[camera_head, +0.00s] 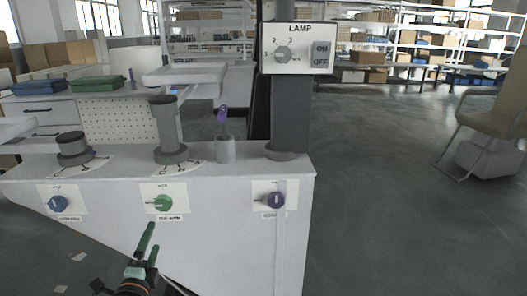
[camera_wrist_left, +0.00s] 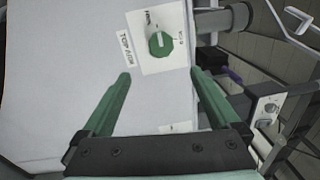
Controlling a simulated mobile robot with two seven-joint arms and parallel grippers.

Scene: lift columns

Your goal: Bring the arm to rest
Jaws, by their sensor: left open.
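My left gripper (camera_head: 150,243) has green fingers and is low in the head view, in front of the white console (camera_head: 230,250), below the green knob. In the left wrist view the gripper (camera_wrist_left: 158,82) is open, with nothing between its fingers. The green knob (camera_head: 162,203) sits on a white label plate on the console's front. It also shows in the left wrist view (camera_wrist_left: 161,45), ahead of the fingertips and apart from them. My right gripper is in neither view.
Grey columns (camera_head: 167,130) stand on the console top, beside a cup (camera_head: 225,150). A lamp panel (camera_head: 298,48) is on a dark post. Open floor lies right, with a chair (camera_head: 493,115).

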